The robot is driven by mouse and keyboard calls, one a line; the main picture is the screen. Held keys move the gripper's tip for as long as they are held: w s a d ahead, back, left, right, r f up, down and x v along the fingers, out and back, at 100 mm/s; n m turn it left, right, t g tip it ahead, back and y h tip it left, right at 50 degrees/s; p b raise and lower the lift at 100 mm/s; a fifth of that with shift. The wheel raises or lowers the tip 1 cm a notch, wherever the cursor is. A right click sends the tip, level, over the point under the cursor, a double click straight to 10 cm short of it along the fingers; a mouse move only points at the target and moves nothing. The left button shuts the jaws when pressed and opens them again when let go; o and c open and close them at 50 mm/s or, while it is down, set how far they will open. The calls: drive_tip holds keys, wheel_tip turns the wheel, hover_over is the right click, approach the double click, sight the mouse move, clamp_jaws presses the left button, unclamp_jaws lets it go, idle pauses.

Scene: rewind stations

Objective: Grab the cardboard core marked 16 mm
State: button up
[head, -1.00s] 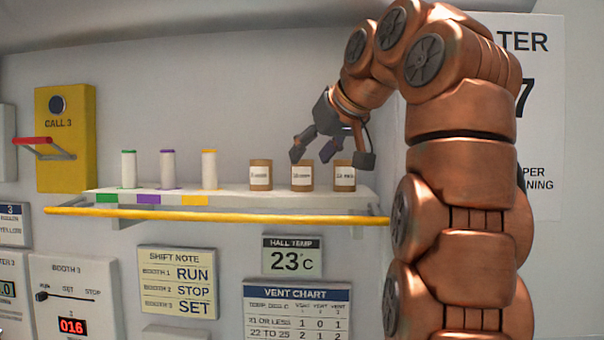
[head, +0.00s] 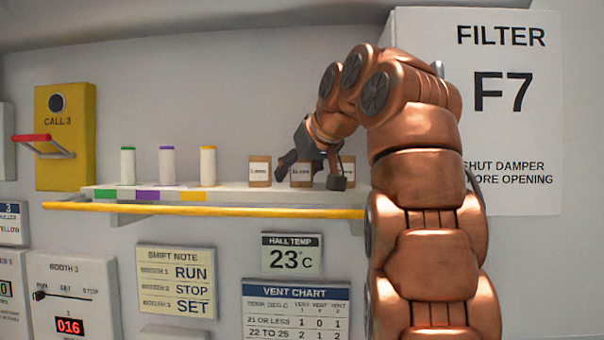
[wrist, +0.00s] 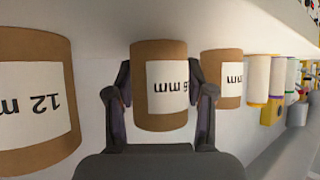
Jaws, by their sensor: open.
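Three brown cardboard cores with white labels stand upright on the shelf. The middle core (head: 300,173) is between the spread fingers of my gripper (head: 312,176), which is open. In the wrist view, where labels appear upside down, this middle core (wrist: 160,85) reads "6 mm", with its first digit hidden by a finger. The core marked 12 mm (wrist: 36,100) stands to its left there. The third core (wrist: 222,78) shows only "mm". In the head view the left core (head: 259,171) is clear and the right core (head: 347,168) is partly covered by a finger.
The white shelf (head: 235,187) has a yellow rail (head: 200,210) along its front. Green, purple and yellow-marked spools (head: 167,166) stand to the left of the cores. A yellow call box (head: 65,130) is farther left. A filter panel (head: 530,120) is behind my arm.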

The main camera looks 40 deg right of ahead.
drive_tip(key=shift+c, duration=0.3)
drive_tip(key=c, duration=0.7)
drive_tip(key=shift+r, duration=0.1)
